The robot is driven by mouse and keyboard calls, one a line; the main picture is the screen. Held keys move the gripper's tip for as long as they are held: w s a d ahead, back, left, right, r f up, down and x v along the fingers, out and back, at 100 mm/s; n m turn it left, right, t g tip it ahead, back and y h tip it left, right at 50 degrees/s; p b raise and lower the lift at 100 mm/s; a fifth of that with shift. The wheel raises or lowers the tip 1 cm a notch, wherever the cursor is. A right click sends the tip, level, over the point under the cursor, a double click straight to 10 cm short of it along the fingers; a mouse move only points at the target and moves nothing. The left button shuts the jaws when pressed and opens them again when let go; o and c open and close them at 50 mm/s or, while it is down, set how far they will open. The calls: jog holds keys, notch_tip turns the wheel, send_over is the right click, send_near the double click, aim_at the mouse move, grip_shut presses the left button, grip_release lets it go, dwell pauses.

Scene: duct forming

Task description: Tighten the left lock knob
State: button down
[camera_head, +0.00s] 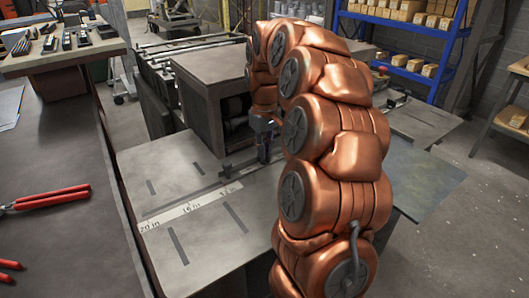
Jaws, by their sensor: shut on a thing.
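My gripper (264,152) points down at the left part of the machine's table, just left of my copper arm. Its fingers are small and dark here and are closed around a small dark upright piece at the left end of the guide bar. This piece stands where the left lock knob would be, and the fingers hide most of it. The guide bar (238,165) lies across the grey table (185,165), and my arm hides its middle.
A printed inch scale (190,207) and dark slots mark the table. A dark box-shaped housing (205,75) stands behind the gripper. Red-handled pliers (50,198) lie on the left bench (65,140). A blue shelf (405,40) with boxes stands at the back right.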

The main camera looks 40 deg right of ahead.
dwell(0.3)
jog(key=c, duration=1.2)
grip_release()
jog(key=shift+r, duration=0.1)
jog(key=shift+r, duration=5.9)
